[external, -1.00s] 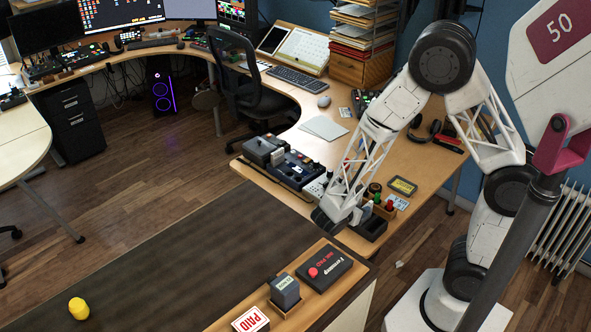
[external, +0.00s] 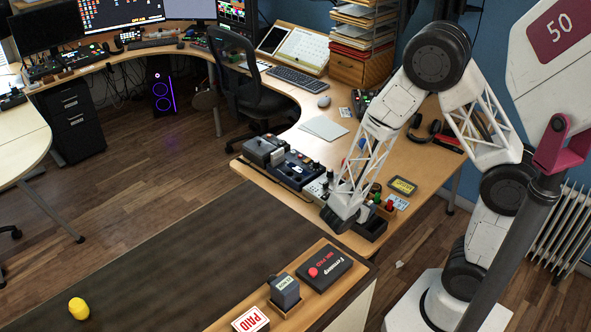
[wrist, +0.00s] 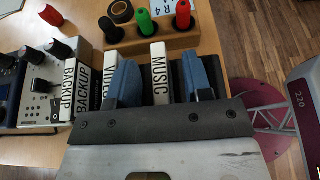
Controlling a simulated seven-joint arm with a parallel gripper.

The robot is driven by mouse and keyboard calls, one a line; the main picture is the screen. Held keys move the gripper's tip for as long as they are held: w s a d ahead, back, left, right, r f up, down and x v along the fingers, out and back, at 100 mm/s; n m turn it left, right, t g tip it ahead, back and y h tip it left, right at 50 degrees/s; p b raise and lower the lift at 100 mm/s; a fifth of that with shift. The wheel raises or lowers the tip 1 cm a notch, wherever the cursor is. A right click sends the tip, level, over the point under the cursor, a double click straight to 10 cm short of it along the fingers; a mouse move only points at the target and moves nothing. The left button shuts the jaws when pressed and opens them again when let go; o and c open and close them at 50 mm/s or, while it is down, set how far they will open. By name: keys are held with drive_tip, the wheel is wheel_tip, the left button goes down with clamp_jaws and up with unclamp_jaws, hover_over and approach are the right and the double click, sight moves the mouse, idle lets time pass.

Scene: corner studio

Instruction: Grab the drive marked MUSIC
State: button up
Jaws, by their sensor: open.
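The drive marked MUSIC (wrist: 160,72) stands upright in the wrist view, its white label facing me, between the two blue fingers of my gripper (wrist: 160,84). The fingers are apart, one on each side of it; I cannot tell whether either touches it. A drive marked BACKUP (wrist: 82,82) stands to the left. Another white-labelled drive (wrist: 109,68) is between them, its lettering partly hidden by my left finger. In the external view, my gripper (external: 338,219) is low at the desk's near edge and hides most of the drives.
A wooden holder (wrist: 150,42) with black, green and red objects is just behind the drives. A control panel (wrist: 38,100) with knobs and a lever is to the left. A dark counter (external: 190,255) with stamps in a wooden tray (external: 262,312) lies in front.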

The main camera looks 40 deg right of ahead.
drive_tip(key=shift+d+f, duration=0.15)
drive_tip(key=shift+d, duration=0.1)
drive_tip(key=shift+c, duration=0.4)
clamp_jaws()
